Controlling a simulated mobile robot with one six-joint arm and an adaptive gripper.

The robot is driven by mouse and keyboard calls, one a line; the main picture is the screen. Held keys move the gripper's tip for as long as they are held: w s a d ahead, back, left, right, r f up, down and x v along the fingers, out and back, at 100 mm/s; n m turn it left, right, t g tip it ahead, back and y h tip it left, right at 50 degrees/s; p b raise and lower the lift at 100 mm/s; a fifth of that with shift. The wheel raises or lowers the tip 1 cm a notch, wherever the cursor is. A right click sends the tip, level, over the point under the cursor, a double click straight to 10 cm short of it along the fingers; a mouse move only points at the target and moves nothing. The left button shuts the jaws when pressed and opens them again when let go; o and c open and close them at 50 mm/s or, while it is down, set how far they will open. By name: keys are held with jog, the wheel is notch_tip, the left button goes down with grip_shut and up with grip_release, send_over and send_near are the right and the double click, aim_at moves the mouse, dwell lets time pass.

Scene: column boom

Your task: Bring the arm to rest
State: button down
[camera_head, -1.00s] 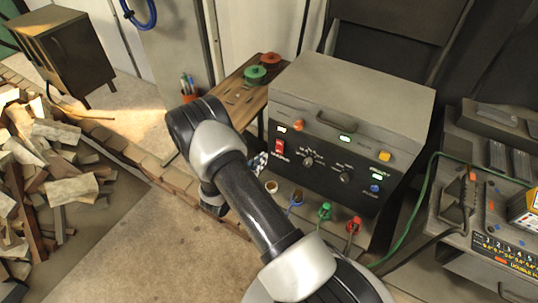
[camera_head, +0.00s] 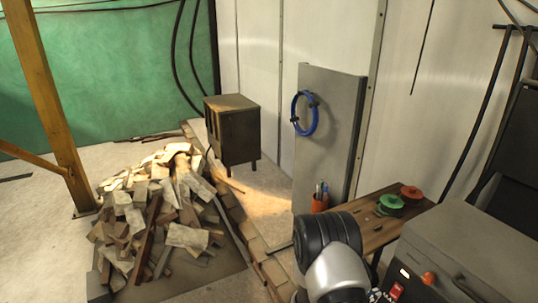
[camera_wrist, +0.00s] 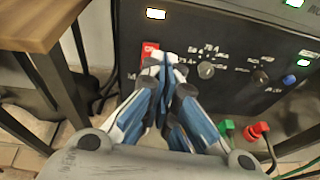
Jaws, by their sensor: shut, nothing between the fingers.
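My gripper (camera_wrist: 163,72) shows in the wrist view with its blue and white fingers together and nothing between them. It is in front of the dark front panel of a grey machine (camera_wrist: 220,45). The fingertips overlap the area by the red switch (camera_wrist: 150,52) in the picture; I cannot tell whether they touch it. In the head view my arm (camera_head: 335,262) enters at the bottom, bent, and my gripper cannot be made out there. The machine (camera_head: 470,245) shows at the lower right.
A wooden bench (camera_head: 380,228) with green (camera_head: 390,204) and red (camera_head: 411,192) round items stands beside the machine. An orange cup (camera_head: 320,203) holds pens. A wood pile (camera_head: 165,215) lies at left, before a dark cabinet (camera_head: 232,130). Green (camera_wrist: 226,128) and red (camera_wrist: 256,131) plugs sit low on the machine.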

jog(key=s+r+m+g+y, duration=0.1)
jog(key=s+r+m+g, duration=0.1)
jog(key=s+r+m, duration=0.35)
jog(key=s+a+r+m+g+y, duration=0.1)
jog(key=s+r+m+g, duration=0.1)
jog(key=r, duration=0.6)
jog(key=s+r+m+g+y, duration=0.1)
jog(key=s+r+m+g, duration=0.1)
jog(key=s+r+m, duration=0.35)
jog(key=s+a+r+m+t+y, duration=0.3)
jog(key=s+a+r+m+y, duration=0.1)
jog(key=a, duration=0.6)
jog(key=s+a+r+m+t+y, duration=0.2)
jog(key=s+a+r+m+y, duration=0.2)
jog(key=a, duration=0.6)
jog(key=s+r+y, duration=0.2)
jog(key=s+r, duration=0.1)
jog(key=s, duration=0.1)
jog(key=shift+s+r+t+y, duration=0.35)
jog(key=shift+t+y, duration=0.05)
